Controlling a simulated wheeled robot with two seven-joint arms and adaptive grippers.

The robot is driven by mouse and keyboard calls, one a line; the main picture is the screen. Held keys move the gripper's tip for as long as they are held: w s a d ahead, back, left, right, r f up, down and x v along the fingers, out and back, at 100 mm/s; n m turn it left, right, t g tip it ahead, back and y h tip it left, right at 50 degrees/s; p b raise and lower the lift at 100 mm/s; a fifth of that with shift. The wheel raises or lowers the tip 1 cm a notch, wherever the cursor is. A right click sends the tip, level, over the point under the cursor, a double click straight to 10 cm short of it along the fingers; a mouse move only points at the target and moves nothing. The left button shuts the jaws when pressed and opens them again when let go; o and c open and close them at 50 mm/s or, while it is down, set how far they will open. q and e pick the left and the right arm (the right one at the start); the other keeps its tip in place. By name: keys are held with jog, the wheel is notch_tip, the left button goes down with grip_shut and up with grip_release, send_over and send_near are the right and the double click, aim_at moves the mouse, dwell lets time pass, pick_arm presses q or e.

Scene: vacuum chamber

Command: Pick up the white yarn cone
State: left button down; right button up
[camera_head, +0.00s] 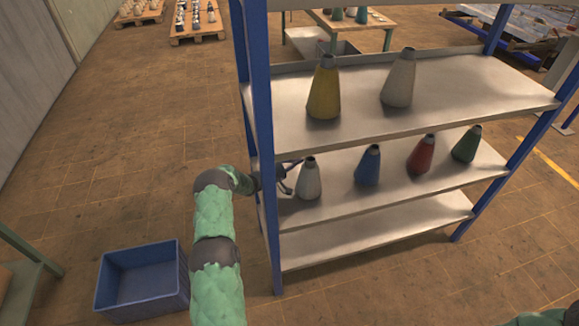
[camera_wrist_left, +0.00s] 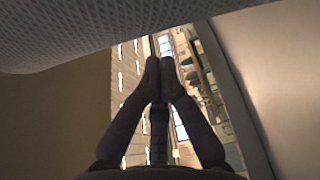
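The white yarn cone (camera_head: 308,180) stands upright at the left end of the middle shelf, with a dark tip. My left gripper (camera_head: 292,175) is just left of it, beside the blue front post. Its two fingers show apart at the cone's left side; I cannot tell whether they touch it. My right gripper is out of view.
A blue cone (camera_head: 368,166), a red cone (camera_head: 420,155) and a green cone (camera_head: 466,144) share the middle shelf. A yellow cone (camera_head: 324,90) and a grey-white cone (camera_head: 398,80) stand above. The blue post (camera_head: 262,130) is close to my arm. A blue bin (camera_head: 143,282) sits on the floor.

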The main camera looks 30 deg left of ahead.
aim_at(302, 173)
pick_arm(q)
jog(key=shift+s+d+r, duration=0.15)
jog(key=shift+s+d, duration=1)
jog(key=shift+d, duration=0.05)
jog(key=shift+s+d+p, duration=0.65)
jog(key=shift+s+d, duration=0.25)
jog(key=shift+d, duration=0.15)
jog(key=shift+s+d, duration=0.15)
